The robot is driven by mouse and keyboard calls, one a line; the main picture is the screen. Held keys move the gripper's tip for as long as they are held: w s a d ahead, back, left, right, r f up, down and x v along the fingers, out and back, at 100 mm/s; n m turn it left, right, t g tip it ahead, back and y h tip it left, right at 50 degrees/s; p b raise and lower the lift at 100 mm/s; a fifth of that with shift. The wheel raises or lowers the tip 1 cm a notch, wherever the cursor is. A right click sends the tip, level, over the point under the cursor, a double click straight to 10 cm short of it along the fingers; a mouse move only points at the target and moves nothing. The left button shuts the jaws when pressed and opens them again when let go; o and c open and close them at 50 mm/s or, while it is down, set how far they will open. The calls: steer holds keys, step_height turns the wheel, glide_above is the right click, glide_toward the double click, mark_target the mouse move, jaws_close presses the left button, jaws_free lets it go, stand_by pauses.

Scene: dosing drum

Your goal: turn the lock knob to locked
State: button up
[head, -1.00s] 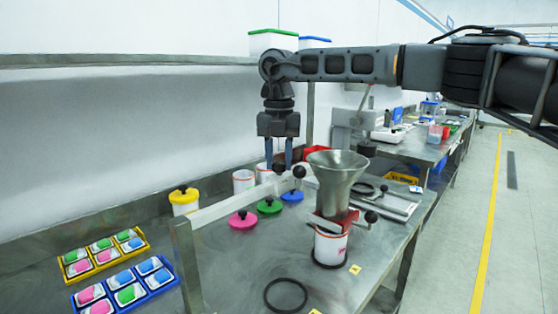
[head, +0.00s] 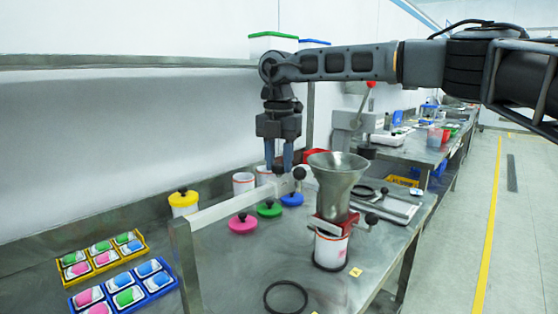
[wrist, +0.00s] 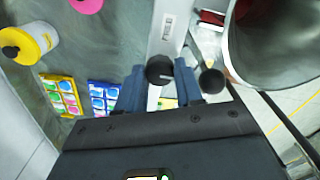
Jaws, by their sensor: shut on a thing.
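The lock knob (wrist: 159,69) is a round black knob with a pale line on it, on the pale beam (wrist: 168,28). In the wrist view it sits between the two blue-grey fingers of my gripper (wrist: 160,87), which is shut on it. In the head view my gripper (head: 279,166) points straight down at the beam, and its fingers partly hide the knob. A second black ball knob (wrist: 211,81) is beside the right finger; it also shows in the head view (head: 299,173). I cannot read the lock's position.
A metal funnel (head: 337,180) stands close to the right of my gripper, above a white container (head: 330,249). Pink (head: 243,223), green and blue lids lie below the beam. A yellow-lidded jar (head: 184,201) and two trays of coloured packs (head: 124,286) are at left.

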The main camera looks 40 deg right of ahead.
mark_target(279, 165)
steer(key=o, duration=1)
steer(key=shift+o, duration=0.2)
steer(key=shift+r, duration=3.95)
